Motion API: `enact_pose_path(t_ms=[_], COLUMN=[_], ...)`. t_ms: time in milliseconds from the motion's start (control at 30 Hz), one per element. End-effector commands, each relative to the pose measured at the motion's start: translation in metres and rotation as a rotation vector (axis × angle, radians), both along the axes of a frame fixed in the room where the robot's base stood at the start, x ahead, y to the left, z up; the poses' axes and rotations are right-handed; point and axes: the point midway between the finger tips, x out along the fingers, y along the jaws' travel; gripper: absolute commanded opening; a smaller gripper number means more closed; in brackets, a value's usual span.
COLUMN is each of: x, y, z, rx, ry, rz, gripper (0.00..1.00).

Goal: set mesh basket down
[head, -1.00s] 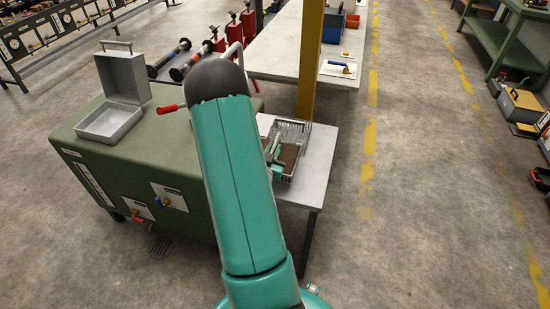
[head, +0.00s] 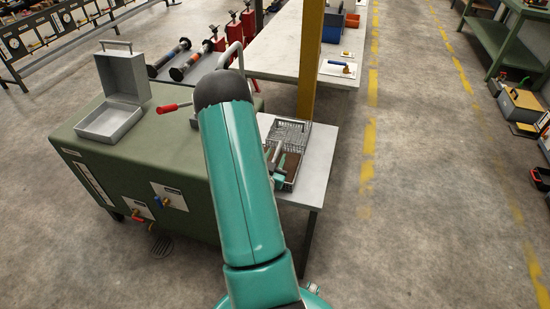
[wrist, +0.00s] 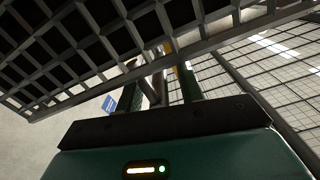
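The mesh basket (head: 289,132) is a grey wire-grid basket at the small grey table, behind and right of my arm in the head view. Brown surface shows just in front of its mesh; I cannot tell whether it is the basket's floor or something under it. My gripper (head: 276,160) is at the basket's near left side, partly hidden by my forearm. In the wrist view, dark grid (wrist: 90,45) crosses the top close to the camera, and finer wire mesh fills the right. My fingers (wrist: 160,75) reach in among the bars; their grip is unclear.
The small table (head: 318,165) has bare top to the right of the basket. A green cabinet (head: 150,150) with an open grey metal box (head: 110,121) stands left. A yellow post (head: 308,60) rises behind the basket, near a long bench (head: 275,45).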

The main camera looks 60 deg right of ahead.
Motion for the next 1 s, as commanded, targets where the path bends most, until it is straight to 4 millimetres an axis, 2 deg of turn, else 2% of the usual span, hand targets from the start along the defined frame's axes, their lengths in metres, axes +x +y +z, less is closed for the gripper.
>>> enact_pose_path(t_ms=[267, 467, 800, 1000], x=[0.0, -0.004, -0.015, -0.019], y=[0.0, 0.033, 0.102, 0.118], z=[0.004, 0.003, 0.003, 0.003], rx=[-0.001, 0.002, 0.002, 0.0], ry=[-0.001, 0.003, 0.002, 0.001], rz=[0.0, 0.004, 0.004, 0.0], gripper=[0.38, 0.38, 0.38, 0.38])
